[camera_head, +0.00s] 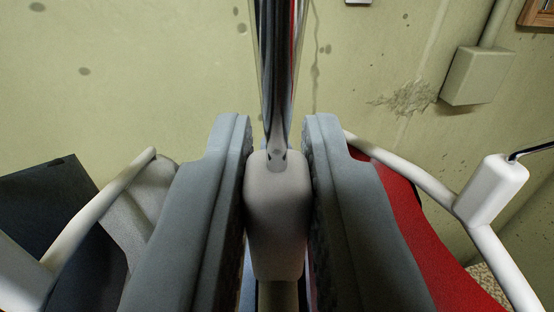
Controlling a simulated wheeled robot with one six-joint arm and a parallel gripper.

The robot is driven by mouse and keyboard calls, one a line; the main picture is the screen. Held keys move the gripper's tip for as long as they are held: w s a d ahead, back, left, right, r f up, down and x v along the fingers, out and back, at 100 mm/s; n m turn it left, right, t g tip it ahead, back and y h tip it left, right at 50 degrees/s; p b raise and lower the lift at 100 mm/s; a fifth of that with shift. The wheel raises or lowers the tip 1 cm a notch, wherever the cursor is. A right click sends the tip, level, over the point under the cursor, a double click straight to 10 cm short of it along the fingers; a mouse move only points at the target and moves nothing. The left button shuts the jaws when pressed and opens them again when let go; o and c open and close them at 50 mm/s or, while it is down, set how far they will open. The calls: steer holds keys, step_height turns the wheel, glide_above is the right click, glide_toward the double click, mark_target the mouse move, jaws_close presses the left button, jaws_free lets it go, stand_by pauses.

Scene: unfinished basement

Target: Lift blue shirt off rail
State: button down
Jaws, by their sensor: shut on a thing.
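My gripper (279,140) fills the middle of the view, its two grey fingers shut on a pale grey rounded block (276,215). A shiny, mirror-like rod (277,70) rises from the block; together they look like a hanger's neck and hook. A thin blue strip (247,288) shows low between the fingers, possibly the blue shirt, which is otherwise hidden. I cannot see whether the hook touches the rail.
Dark cloth (60,215) and grey cloth (140,215) hang at left, red cloth (415,235) at right. White curved tubes (100,205) flank the gripper; a white box with a cable (492,188) is at right. The stained wall (150,70) carries a grey box (485,75).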

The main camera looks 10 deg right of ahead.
steer(key=s, duration=0.5)
steer(key=s+a, duration=0.1)
steer(key=s, duration=0.4)
steer(key=s+a, duration=0.1)
steer(key=s, duration=0.4)
steer(key=shift+a, duration=0.2)
steer(key=shift+s+a, duration=0.1)
steer(key=shift+s, duration=0.35)
